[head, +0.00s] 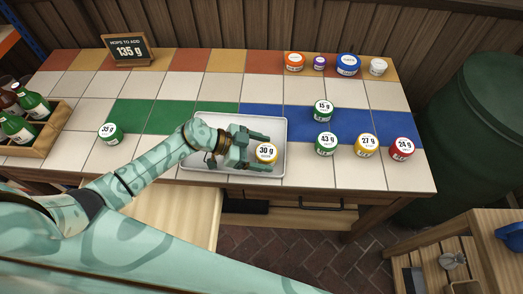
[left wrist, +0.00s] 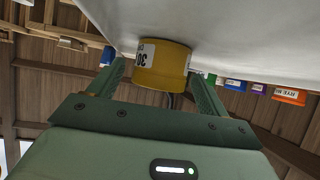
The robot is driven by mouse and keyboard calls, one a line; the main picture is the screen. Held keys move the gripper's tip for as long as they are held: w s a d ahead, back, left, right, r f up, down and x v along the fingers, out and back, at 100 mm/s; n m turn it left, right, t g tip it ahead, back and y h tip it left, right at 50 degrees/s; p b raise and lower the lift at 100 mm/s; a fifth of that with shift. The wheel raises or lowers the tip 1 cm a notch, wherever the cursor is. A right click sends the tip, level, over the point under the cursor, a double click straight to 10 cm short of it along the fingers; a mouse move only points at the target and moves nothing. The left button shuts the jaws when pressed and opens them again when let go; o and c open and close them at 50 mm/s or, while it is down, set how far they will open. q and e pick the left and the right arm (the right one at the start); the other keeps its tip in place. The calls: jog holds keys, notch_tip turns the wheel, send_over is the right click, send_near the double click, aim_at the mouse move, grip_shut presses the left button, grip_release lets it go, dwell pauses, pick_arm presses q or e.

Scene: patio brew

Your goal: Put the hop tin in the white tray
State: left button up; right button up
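A yellow tin with a white lid marked 30 g (head: 266,153) stands upright in the white tray (head: 222,118). My left gripper (head: 268,154) is low over the tray, with one finger on each side of this tin. In the left wrist view the yellow tin (left wrist: 161,66) sits between the spread fingers (left wrist: 158,72), with a small gap visible beside it, and rests against the pale tray surface (left wrist: 225,35). Other labelled tins are a green 35 g (head: 110,133), green 15 g (head: 323,110), green 43 g (head: 326,144), yellow 27 g (head: 367,145) and red 24 g (head: 401,148). My right gripper is not in view.
A sign (head: 129,50) reads hops to add 135 g. A wooden crate of green bottles (head: 42,139) stands at the left. Orange (head: 294,62), purple, blue (head: 348,65) and white containers line the back right. A dark green barrel (head: 480,130) stands beyond the table's right end.

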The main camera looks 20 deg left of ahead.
pick_arm(q)
jog(key=shift+a+r, duration=0.1)
jog(key=shift+r, duration=0.15)
jog(key=p+v, duration=0.3)
jog(key=v, duration=0.8)
jog(key=shift+s+a, duration=0.15)
jog(key=shift+a, duration=0.25)
jog(key=shift+d, duration=0.1)
